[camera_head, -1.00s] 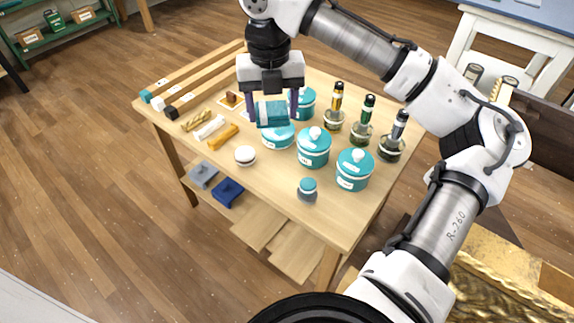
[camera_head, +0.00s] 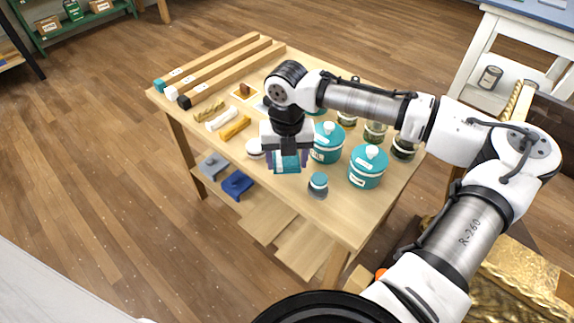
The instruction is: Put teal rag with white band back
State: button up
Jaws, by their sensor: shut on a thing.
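On the table's lower shelf (camera_head: 262,222) lie a grey folded piece (camera_head: 212,165) and a blue folded piece (camera_head: 237,184), which look like other rags. The shelf to their right has bare boards.
Long wooden bars (camera_head: 225,72) lie at the back left. A gilt console (camera_head: 515,290) is at lower right.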

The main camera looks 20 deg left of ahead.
aim_at(287, 162)
notch_tip(287, 162, down, 3)
jog(key=shift+r, duration=0.15)
jog(key=o, duration=0.9)
notch_tip(287, 162, up, 12)
jog(key=shift+p, duration=0.35)
